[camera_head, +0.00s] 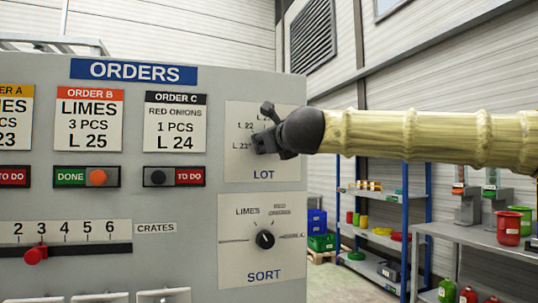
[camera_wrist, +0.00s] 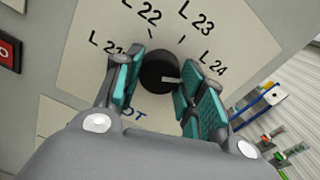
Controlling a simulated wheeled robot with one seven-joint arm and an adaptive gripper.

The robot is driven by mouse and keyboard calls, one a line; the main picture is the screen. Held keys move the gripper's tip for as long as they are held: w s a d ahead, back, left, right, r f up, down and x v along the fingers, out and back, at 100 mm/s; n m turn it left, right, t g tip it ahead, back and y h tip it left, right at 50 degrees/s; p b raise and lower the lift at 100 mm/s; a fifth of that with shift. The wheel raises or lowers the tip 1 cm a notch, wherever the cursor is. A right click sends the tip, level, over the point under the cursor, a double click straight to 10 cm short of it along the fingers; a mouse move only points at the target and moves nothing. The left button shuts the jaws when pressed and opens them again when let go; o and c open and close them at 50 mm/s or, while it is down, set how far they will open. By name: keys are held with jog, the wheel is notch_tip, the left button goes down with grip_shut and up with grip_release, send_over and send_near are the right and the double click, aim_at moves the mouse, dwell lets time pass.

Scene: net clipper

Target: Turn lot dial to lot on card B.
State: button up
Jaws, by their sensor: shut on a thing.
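Card B (camera_head: 89,118) in the head view is headed ORDER B and reads LIMES, 3 PCS, L 25. The lot dial (camera_wrist: 157,68) is a dark round knob on a pale LOT plate (camera_head: 262,165). My gripper (camera_head: 264,139) is at the plate and is shut on the dial, one finger on each side in the wrist view. There the labels L 22, L 23 and L 24 show around the dial, with a partly covered label at left. The dial's pale pointer line points right, below the L 24 label, toward the right finger. No L 25 label is visible on the plate.
Below is a SORT dial (camera_head: 265,239). The Order B switch (camera_head: 97,177) has an orange knob beside DONE; the Order C switch (camera_head: 158,177) has a dark knob beside TO DO. A red CRATES slider (camera_head: 36,254) sits lower left. Shelves (camera_head: 375,235) stand right, behind.

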jog(key=shift+f+m+b, duration=0.1)
jog(key=shift+m+b, duration=3.55)
jog(key=shift+m, duration=0.05)
jog(key=o, duration=1)
jog(key=shift+d, duration=0.1)
jog(key=shift+s, duration=0.1)
jog(key=v, duration=1.1)
jog(key=shift+s+d, duration=0.15)
jog(key=shift+s, duration=0.2)
